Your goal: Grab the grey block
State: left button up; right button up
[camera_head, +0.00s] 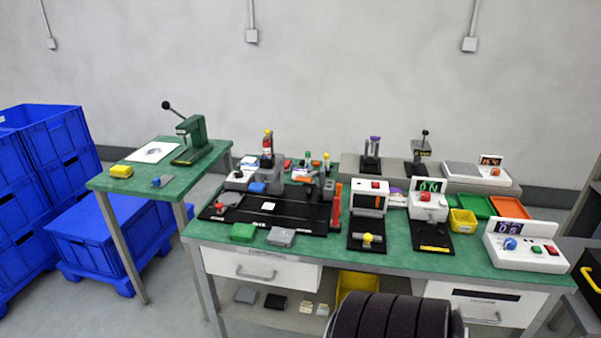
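A grey block (281,237) lies flat at the front edge of the green-topped workbench (330,258), left of the middle. It is just right of a green block (242,232) and in front of a black mat (290,212). Nothing covers it. Another flat grey piece (246,295) lies on the shelf under the bench, beside a black one (275,301). Neither of my grippers shows in the head view, so I cannot see whether they are open or shut.
Several devices with displays stand on the bench, including a white box (526,247) at the right. A green side table (190,181) with a lever press (192,140) stands at the left. Blue crates (95,235) fill the far left. A black ribbed shape blocks the bottom centre.

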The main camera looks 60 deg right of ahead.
aim_at(283, 238)
jog(key=z, duration=1.8)
